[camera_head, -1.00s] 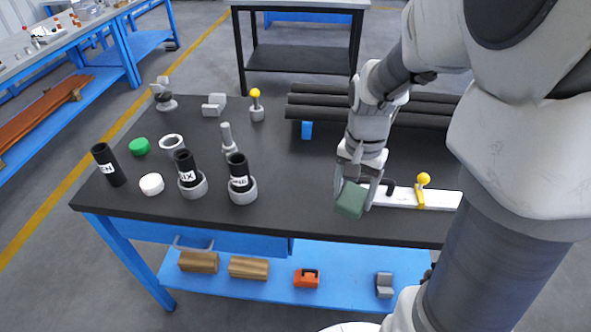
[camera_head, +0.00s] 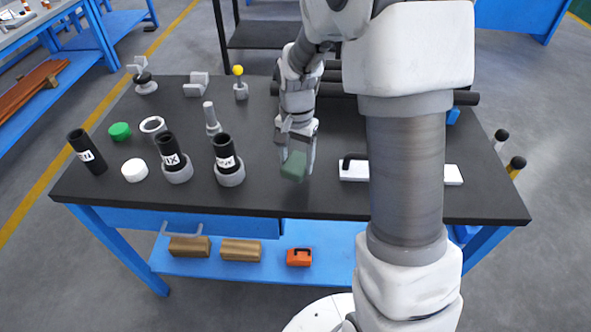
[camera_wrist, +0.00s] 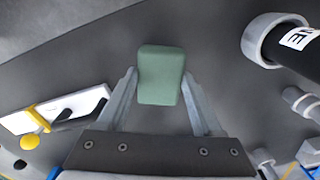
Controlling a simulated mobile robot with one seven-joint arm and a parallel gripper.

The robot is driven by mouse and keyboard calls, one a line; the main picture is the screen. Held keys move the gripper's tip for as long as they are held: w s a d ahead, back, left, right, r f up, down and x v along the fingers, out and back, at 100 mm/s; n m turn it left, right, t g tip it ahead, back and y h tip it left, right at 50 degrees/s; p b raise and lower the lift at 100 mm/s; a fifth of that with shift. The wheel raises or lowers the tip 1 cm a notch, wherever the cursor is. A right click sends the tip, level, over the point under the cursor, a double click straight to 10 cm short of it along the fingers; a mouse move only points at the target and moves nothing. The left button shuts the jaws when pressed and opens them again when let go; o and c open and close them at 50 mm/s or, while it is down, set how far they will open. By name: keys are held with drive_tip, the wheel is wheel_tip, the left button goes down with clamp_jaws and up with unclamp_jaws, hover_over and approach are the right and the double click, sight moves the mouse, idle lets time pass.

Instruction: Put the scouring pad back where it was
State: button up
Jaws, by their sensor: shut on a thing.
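The scouring pad (camera_head: 293,166) is a dark green block. My gripper (camera_head: 297,160) is shut on it and points down over the dark table top (camera_head: 262,200). In the wrist view the pad (camera_wrist: 160,76) sits between the two fingertips (camera_wrist: 160,85). I cannot tell whether its underside touches the table or is just above it.
Left of the pad stands a black labelled tube (camera_head: 224,150) in a grey ring. A white strip (camera_head: 355,170) with a black handle lies to the right, partly behind my arm. Dark bars (camera_head: 335,85) lie at the back. Table around the pad is clear.

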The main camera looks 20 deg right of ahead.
sight(296, 172)
drive_tip(key=shift+f+b, duration=0.35)
drive_tip(key=shift+f, duration=1.65)
drive_tip(key=shift+f, duration=0.1)
drive_tip(key=shift+f, duration=0.2)
drive_tip(key=o, duration=1.4)
drive_tip(key=shift+r, duration=0.1)
drive_tip(key=shift+o, duration=0.2)
